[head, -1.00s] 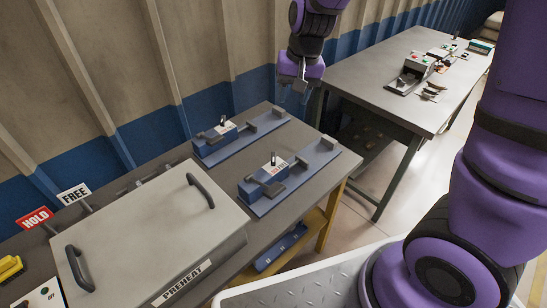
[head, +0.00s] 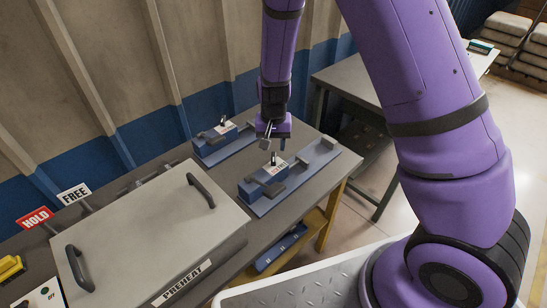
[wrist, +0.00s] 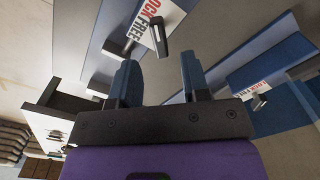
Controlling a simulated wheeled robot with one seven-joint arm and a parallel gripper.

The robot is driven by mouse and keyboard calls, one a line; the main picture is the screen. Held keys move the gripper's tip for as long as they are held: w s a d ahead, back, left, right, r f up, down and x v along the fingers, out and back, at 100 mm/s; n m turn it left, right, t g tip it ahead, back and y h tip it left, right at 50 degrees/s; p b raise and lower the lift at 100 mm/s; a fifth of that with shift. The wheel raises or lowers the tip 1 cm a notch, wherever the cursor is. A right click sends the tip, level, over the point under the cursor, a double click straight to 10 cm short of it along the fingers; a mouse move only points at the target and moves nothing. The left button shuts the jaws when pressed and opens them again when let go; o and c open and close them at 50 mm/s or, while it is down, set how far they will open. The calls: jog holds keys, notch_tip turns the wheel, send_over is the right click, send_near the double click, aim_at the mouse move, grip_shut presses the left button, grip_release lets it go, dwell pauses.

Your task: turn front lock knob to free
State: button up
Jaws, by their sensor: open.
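The front lock knob (head: 273,159) is a small black upright handle on the blue front fixture (head: 252,188), beside a white label. In the wrist view the knob (wrist: 160,38) stands just beyond my fingertips, beside the red and black LOCK FREE label (wrist: 138,28). I cannot tell which word it points to. My gripper (head: 269,138) hangs pointing down just above and behind this knob. In the wrist view its blue fingers (wrist: 161,76) are apart with nothing between them.
A similar rear fixture (head: 211,149) has its own knob (head: 222,121), also on the right of the wrist view (wrist: 260,102). A grey PREHEAT box (head: 150,240) fills the bench's left. HOLD (head: 36,219) and FREE (head: 75,194) signs stand behind it. Another table (head: 350,82) is behind right.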

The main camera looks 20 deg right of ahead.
aim_at(274, 156)
jog(key=shift+f, duration=3.1)
grip_shut()
